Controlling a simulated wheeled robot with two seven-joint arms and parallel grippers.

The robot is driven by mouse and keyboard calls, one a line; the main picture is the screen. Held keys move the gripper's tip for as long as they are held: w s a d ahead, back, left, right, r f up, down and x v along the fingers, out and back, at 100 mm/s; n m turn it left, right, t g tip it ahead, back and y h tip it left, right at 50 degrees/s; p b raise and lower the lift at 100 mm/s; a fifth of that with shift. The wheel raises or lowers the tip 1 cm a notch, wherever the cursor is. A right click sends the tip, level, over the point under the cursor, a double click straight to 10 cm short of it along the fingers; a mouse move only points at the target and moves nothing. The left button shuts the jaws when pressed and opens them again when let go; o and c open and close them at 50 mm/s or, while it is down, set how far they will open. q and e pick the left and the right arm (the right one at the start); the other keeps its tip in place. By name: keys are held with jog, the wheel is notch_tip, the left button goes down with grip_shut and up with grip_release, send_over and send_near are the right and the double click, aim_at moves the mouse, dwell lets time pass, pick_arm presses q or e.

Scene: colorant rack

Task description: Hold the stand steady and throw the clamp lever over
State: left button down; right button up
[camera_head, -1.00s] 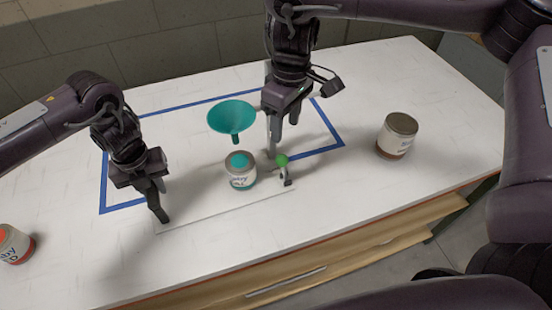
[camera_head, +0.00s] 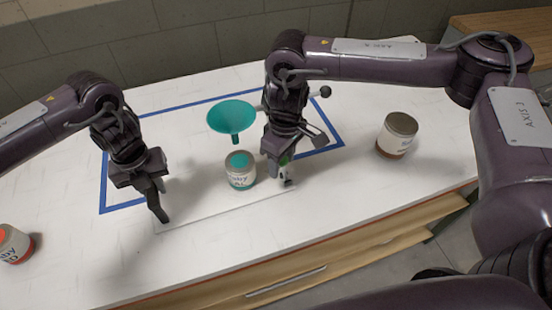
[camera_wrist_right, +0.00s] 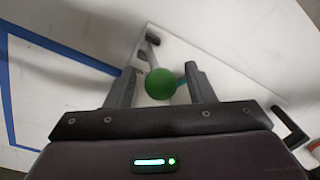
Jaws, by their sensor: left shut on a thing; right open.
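The stand is a flat white base plate (camera_head: 215,208), with a teal funnel (camera_head: 231,118) above an open can of teal colorant (camera_head: 240,172). My left gripper (camera_head: 163,216) is shut on the plate's left end. The clamp (camera_head: 286,182) sits right of the can. Its lever ends in a green ball knob, clear in the right wrist view (camera_wrist_right: 161,84). My right gripper (camera_wrist_right: 160,84) is open, with a finger on either side of the knob. In the head view my right gripper (camera_head: 278,174) hides most of the lever.
A closed can with a grey-brown lid (camera_head: 397,135) stands to the right. A red colorant can (camera_head: 14,244) stands at the far left. Blue tape (camera_head: 120,208) outlines an area around the stand. The table's front edge lies close below, with drawers beneath it.

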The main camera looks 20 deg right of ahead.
grip_shut()
dwell(0.3)
jog(key=d+y, duration=0.1)
jog(key=y, duration=0.1)
jog(key=d+y, duration=0.2)
jog(key=shift+f, duration=0.15)
pick_arm(q)
jog(key=shift+a, duration=0.1)
pick_arm(e)
jog(key=shift+w+d+f+y, duration=0.1)
jog(key=shift+d+f+y, duration=0.2)
jog(key=shift+d+y, duration=0.65)
jog(key=shift+d+f+y, duration=0.25)
jog(key=shift+d+y, duration=0.3)
jog(key=shift+y, duration=0.7)
jog(key=shift+c, duration=1.4)
grip_release()
jog(key=shift+o, duration=1.4)
